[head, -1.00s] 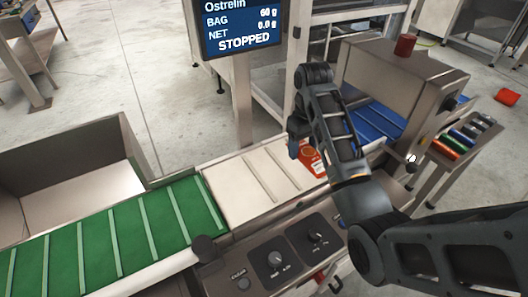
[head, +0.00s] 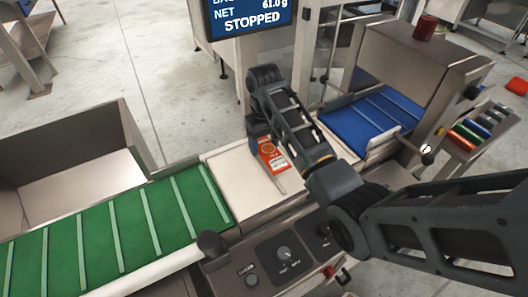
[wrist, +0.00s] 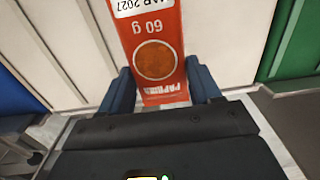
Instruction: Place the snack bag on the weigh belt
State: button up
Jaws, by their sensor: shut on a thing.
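The snack bag (head: 272,156) is a red-orange packet with a round picture and a white label. In the wrist view the bag (wrist: 155,45) reads "60 g" and "PAPRIKA". My gripper (wrist: 161,82) is shut on its near end, with one dark blue finger on each side. The weigh belt (head: 230,188) is the cream section between the green and blue belts. The bag is over this belt, and its lower end appears to touch the surface. The display (head: 250,18) reads NET 61.0 g and STOPPED. My arm hides part of the belt's right side.
The green belt (head: 120,232) adjoins on the left, with a steel bin (head: 70,150) behind it. The blue belt (head: 365,125) runs under a steel housing (head: 410,65) on the right. A control panel (head: 280,262) with knobs is in front.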

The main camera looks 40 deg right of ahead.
aim_at(264, 153)
jog(key=shift+a+f, duration=0.1)
jog(key=shift+f, duration=2)
jog(key=shift+f, duration=0.15)
jog(key=o, duration=1)
jog(key=shift+o, duration=0.2)
notch_tip(264, 153, up, 12)
jog(key=shift+r+p, duration=0.2)
jog(key=shift+p, duration=0.3)
